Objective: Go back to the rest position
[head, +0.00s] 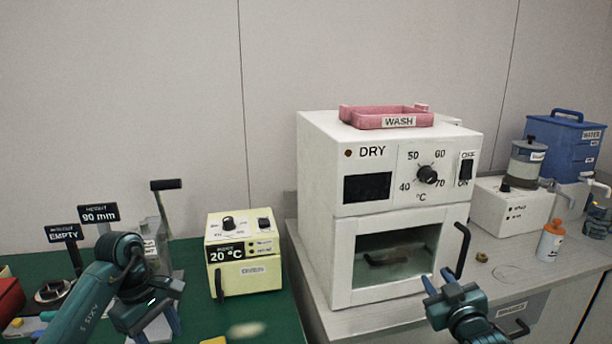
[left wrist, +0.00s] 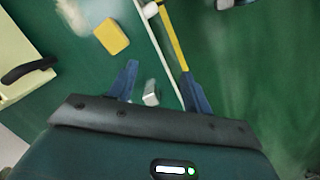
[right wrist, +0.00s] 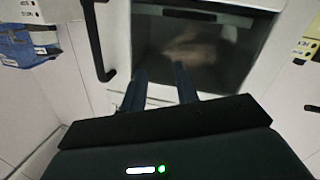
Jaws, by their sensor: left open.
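My right gripper (head: 440,280) is in front of the white DRY oven (head: 330,235), near the lower right of its glass door. Its fingers are apart with nothing between them; they also show in the right wrist view (right wrist: 160,84), pointing toward the oven door. My left gripper (head: 157,325) hangs low over the green mat at the lower left, partly hidden by its own wrist. In the left wrist view its fingers (left wrist: 160,90) are open above the green surface. A small grey-white piece (left wrist: 151,93) shows between them, and I cannot tell that it is touched.
A pale yellow 20 °C box (head: 243,265) stands between my left arm and the oven. Signs (head: 99,214) and a clear stand are behind my left arm. A pink WASH tray (head: 390,117) sits on the oven.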

